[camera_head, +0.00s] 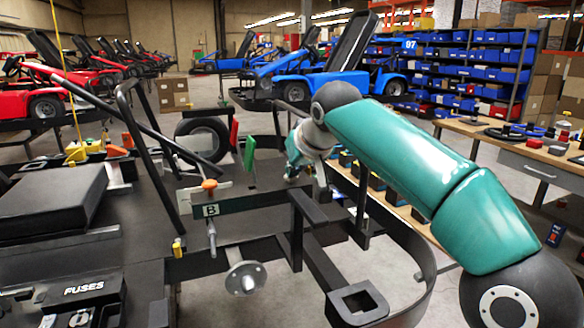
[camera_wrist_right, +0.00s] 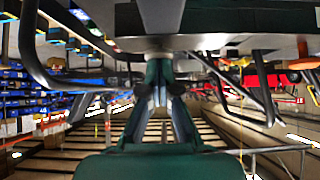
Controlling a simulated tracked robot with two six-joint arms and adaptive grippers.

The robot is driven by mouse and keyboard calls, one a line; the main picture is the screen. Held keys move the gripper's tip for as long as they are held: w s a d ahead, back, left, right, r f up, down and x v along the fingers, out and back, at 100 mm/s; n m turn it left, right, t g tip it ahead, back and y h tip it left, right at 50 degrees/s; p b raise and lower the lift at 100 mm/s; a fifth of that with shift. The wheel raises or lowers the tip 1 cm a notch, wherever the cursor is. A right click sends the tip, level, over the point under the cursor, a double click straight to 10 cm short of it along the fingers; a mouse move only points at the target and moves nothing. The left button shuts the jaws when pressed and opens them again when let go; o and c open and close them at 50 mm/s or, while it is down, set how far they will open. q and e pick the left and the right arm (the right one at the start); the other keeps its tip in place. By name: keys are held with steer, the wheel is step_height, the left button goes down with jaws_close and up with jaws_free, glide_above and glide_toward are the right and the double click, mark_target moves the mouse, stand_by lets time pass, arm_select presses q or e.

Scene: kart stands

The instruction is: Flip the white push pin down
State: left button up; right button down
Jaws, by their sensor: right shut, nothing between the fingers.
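My right gripper (camera_head: 308,172) hangs from the teal arm over the far side of the black kart frame (camera_head: 240,200) in the head view. Its fingers are small there and partly hidden. In the right wrist view the gripper's fingers (camera_wrist_right: 158,92) are together with nothing between them. No white push pin can be told for sure in the head view. My left gripper is out of view.
The frame carries a plate marked B (camera_head: 211,210), an orange knob (camera_head: 209,184), a green flap (camera_head: 249,160) and a red flap (camera_head: 234,132). Black bars rise at left. A wooden bench (camera_head: 480,130) stands at right. Blue and red karts stand behind.

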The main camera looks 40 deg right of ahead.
mark_target(293, 186)
steer(key=shift+f+p, duration=0.2)
steer(key=shift+p, duration=0.3)
steer(key=r+p, duration=0.3)
steer(key=r, duration=0.1)
steer(key=shift+w+r+p, duration=0.2)
steer(key=shift+p, duration=0.1)
steer(key=v, duration=1)
steer(key=shift+s, duration=0.1)
